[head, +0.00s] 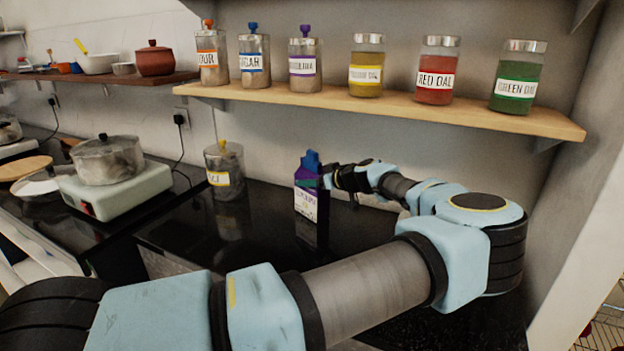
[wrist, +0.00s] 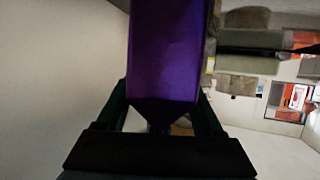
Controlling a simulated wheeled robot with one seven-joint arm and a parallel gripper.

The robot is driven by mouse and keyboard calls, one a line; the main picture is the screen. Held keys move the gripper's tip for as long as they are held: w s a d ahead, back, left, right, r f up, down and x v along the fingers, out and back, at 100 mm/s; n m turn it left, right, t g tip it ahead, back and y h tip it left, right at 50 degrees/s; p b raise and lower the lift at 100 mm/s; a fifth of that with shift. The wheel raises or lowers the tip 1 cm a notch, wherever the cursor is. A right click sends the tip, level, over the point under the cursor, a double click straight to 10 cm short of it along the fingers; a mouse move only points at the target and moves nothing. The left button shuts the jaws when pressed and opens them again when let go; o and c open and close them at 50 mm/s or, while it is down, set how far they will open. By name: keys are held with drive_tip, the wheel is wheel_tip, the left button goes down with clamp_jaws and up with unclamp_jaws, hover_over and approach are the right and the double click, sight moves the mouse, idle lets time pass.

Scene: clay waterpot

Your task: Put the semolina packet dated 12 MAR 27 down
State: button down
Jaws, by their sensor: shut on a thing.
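The semolina packet (head: 306,205) is purple and white with a blue top, and stands upright at the dark counter in the head view. In the wrist view its purple side (wrist: 163,50) fills the middle. My gripper (head: 327,177) reaches it from the right and is shut on its upper part. In the wrist view my gripper's two fingers (wrist: 163,118) lie on either side of the packet's narrowed end. The packet's base looks close to the counter; I cannot tell whether it touches. Its date is too small to read.
The black counter (head: 262,225) is clear around the packet. A lidded jar (head: 225,180) stands to its left, and a pot (head: 108,160) sits on a stove (head: 120,192) further left. A wooden shelf (head: 400,113) with several labelled jars runs above.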

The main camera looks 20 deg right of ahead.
drive_tip(key=shift+f, duration=0.15)
unclamp_jaws()
drive_tip(key=shift+b+v, duration=2.3)
drive_tip(key=shift+v, duration=3.8)
